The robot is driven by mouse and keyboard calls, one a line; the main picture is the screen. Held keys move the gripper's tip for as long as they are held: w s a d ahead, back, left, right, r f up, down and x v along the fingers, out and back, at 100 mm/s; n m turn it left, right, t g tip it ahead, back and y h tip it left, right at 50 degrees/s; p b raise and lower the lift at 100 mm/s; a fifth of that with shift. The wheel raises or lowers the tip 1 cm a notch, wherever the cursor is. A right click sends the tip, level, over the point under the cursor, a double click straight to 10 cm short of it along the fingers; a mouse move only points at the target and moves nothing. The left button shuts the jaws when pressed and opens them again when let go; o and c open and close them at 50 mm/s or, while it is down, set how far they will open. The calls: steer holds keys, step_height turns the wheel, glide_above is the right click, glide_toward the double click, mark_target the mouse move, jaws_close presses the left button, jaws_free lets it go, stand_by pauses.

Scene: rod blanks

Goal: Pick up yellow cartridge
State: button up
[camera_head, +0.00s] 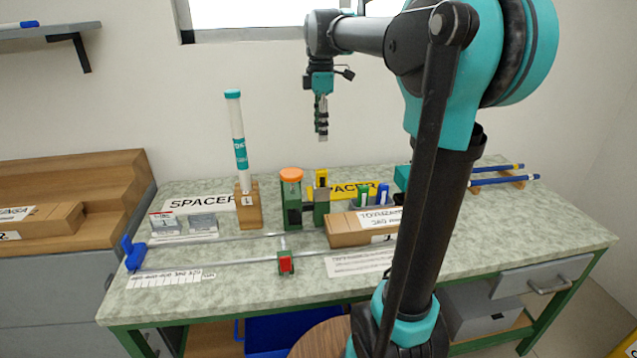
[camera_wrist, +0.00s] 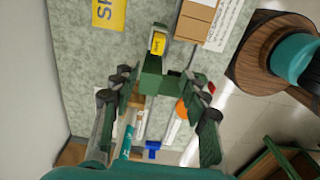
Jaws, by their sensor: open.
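The yellow cartridge (camera_head: 321,178) stands upright in a green and grey holder (camera_head: 320,207) near the middle of the bench. It also shows in the wrist view (camera_wrist: 158,43), at the top centre, beside the green holder (camera_wrist: 152,82). My gripper (camera_head: 321,136) hangs above the bench, pointing down, clear of the cartridge. In the wrist view my gripper (camera_wrist: 155,77) has its two fingers wide apart with nothing between them; the holder shows beyond and below them.
An orange-capped jar (camera_head: 291,190) stands just left of the holder. A tall teal-capped tube (camera_head: 238,140) stands upright farther left in a wooden block (camera_head: 249,212). Blue and green cartridges (camera_head: 375,194) and a cardboard box (camera_head: 350,233) are to the right.

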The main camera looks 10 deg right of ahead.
mark_target(321, 171)
step_height(321, 171, down, 10)
steer(key=shift+r, duration=0.1)
steer(key=shift+w+d+f, duration=0.1)
steer(key=shift+f, duration=1.3)
steer(key=shift+w+d+f, duration=0.1)
steer(key=shift+f, duration=1.25)
jaws_close()
